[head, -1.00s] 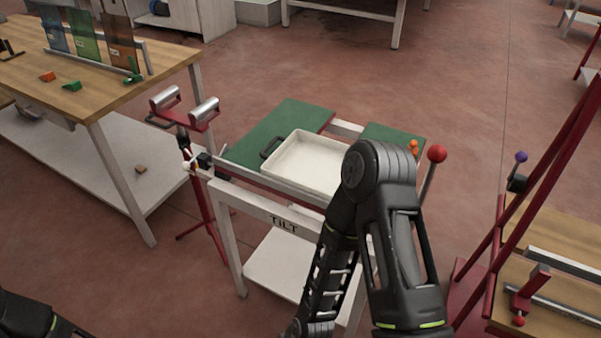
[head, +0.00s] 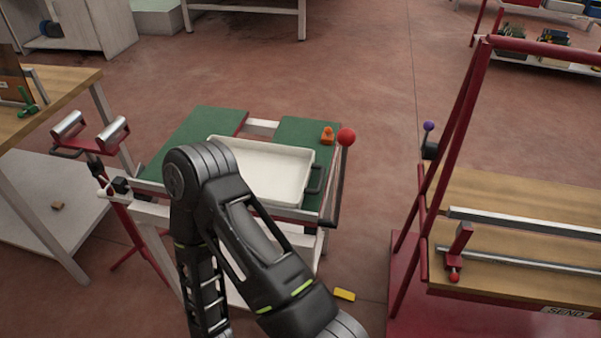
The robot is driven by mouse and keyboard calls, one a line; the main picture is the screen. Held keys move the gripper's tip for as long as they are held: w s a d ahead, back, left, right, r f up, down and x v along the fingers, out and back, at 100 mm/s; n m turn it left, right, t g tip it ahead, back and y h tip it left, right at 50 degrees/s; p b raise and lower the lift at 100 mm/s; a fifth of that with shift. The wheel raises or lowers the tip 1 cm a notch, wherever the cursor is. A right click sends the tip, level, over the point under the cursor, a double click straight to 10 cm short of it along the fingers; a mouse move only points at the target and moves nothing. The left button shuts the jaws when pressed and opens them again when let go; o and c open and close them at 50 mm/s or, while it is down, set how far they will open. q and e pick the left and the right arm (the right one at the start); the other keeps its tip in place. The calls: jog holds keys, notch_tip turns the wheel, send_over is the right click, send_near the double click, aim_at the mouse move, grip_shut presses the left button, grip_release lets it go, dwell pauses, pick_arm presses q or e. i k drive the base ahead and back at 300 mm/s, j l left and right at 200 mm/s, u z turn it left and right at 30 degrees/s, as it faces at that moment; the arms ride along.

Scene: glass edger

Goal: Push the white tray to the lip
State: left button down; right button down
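The white tray (head: 265,159) is a shallow rectangular pan with a dark handle (head: 316,178) on its right end. It lies on the green-topped tilt table (head: 185,138), across the gap between the green panels. A pale rail (head: 300,214) runs along the table's near edge, close to the tray's near side; whether they touch is unclear. My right arm crosses in front and hides the tray's near left part and its left handle. The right gripper is below the frame. My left gripper does not show.
An orange piece (head: 327,135) and a red-knobbed lever (head: 346,137) are at the table's right. A roller stand (head: 90,135) is at the left. A red-framed wooden bench (head: 510,205) stands right, with open floor between. A yellow block (head: 344,294) lies on the floor.

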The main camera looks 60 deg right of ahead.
aim_at(277, 175)
jog(key=k+l, duration=0.35)
jog(key=l, duration=0.15)
jog(key=k+l, duration=0.35)
jog(key=l, duration=0.15)
